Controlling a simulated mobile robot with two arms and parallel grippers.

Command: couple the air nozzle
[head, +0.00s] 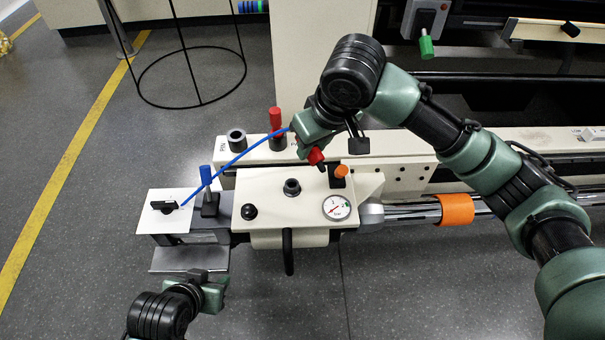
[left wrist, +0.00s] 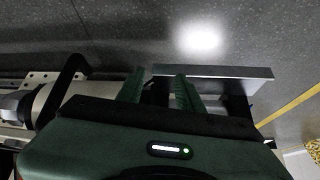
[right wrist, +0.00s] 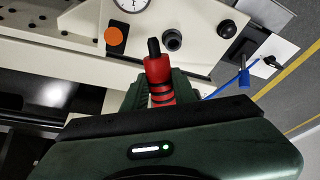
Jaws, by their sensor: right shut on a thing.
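The air nozzle is red with dark rings and a black tip. It shows in the right wrist view (right wrist: 158,75) and in the head view (head: 316,156). My right gripper (head: 318,150) is shut on it, above the cream machine block. A round dark socket (head: 292,187) stands on the block's top plate; in the right wrist view the socket (right wrist: 172,40) is just right of the nozzle tip, and the two look apart. A blue hose (head: 238,157) runs from the right gripper to a white plate. My left gripper (head: 218,290) is open and empty near a grey metal ledge (left wrist: 220,73).
A pressure gauge (head: 337,207), orange knob (head: 341,171), black knob (head: 249,211) and blue-handled lever (head: 208,180) surround the socket. A red handle (head: 276,118) and a second round socket (head: 236,140) stand behind. A black loop handle (head: 288,252) projects at the front. Floor is clear at lower right.

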